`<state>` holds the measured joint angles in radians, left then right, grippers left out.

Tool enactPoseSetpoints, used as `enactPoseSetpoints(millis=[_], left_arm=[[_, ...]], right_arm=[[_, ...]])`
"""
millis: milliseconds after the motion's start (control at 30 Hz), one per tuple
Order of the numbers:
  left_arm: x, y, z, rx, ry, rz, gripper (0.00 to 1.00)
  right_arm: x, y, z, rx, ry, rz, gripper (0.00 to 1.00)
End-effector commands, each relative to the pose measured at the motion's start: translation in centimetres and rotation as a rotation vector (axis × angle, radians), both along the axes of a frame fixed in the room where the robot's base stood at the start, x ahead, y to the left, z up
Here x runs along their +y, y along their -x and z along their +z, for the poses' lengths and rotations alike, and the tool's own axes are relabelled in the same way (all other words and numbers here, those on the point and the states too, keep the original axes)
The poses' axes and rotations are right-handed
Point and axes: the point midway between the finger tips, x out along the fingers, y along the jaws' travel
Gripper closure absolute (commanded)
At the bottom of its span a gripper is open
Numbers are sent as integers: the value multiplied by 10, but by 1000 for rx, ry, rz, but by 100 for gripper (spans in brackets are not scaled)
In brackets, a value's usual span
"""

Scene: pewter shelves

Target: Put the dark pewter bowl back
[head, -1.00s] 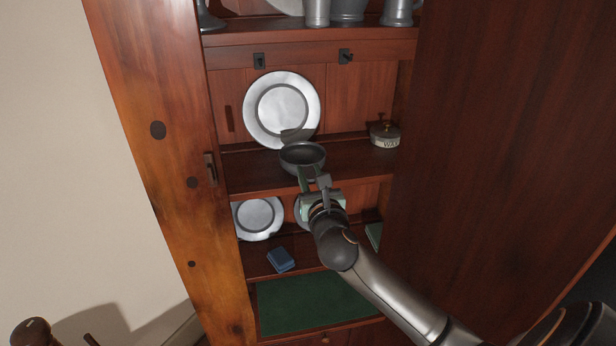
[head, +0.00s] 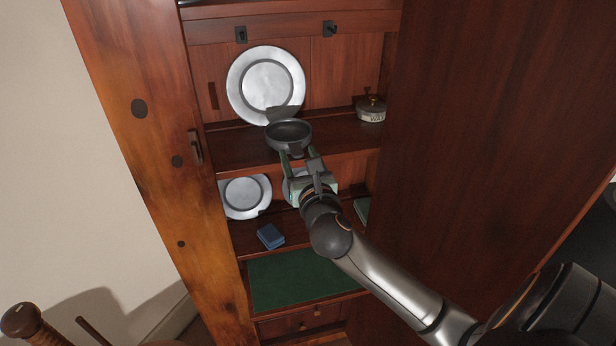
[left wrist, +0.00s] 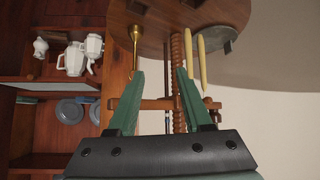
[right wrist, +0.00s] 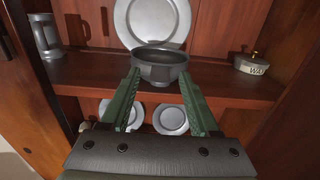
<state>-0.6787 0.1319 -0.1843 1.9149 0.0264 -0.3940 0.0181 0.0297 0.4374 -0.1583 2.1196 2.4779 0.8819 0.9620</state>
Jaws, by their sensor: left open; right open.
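The dark pewter bowl (head: 289,134) sits upright on the middle shelf (head: 236,147) of the cupboard, in front of a large upright pewter plate (head: 265,84). In the right wrist view the bowl (right wrist: 160,66) is just beyond the fingertips and close to the shelf's front edge. My right gripper (head: 302,155) is open, with its fingers just below and in front of the bowl, apart from it or barely near it. My left gripper (left wrist: 160,75) is open and empty, away from the bowl, facing a round wooden table.
A lidded tin marked WAX (head: 371,109) stands right on the same shelf. Smaller plates (head: 246,196) and a blue block (head: 270,236) are on the shelf below. An open dark door (head: 470,120) borders the right side. Free shelf lies either side of the bowl.

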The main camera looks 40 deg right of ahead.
Motion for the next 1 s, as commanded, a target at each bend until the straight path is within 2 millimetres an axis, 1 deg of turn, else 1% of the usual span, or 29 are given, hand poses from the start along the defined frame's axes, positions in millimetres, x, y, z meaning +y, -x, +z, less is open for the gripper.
enactPoseSetpoints(millis=[33,100,300,400,500,567,633,667,767,833,933,967,1000], left_arm=[[0,0,-2,0,0,0,50],[0,0,-3,0,0,0,50],[0,0,-7,0,1,1,50],[0,0,-9,0,1,1,50],[0,0,-10,0,1,1,50],[0,0,-10,0,1,1,50],[0,0,-10,0,1,1,50],[0,0,-10,0,1,1,50],[0,0,-10,0,1,1,50],[0,0,-10,0,1,1,50],[0,0,-10,0,1,1,50],[0,0,-10,0,1,1,50],[0,0,-10,0,1,1,50]], right_arm=[[5,11,-3,3,-4,2,38],[11,25,-2,1,-5,2,38],[25,61,-2,2,-5,0,38],[31,73,-2,2,-4,1,38],[34,81,-1,1,-3,0,38],[34,83,-1,1,9,-2,38],[34,85,0,-4,59,-6,38],[34,86,1,-7,95,-10,38],[36,87,4,-16,298,-21,38],[43,89,4,-13,499,-21,38],[63,91,-3,6,826,0,38],[70,92,-7,16,925,11,38],[81,93,-14,30,1060,30,38]])
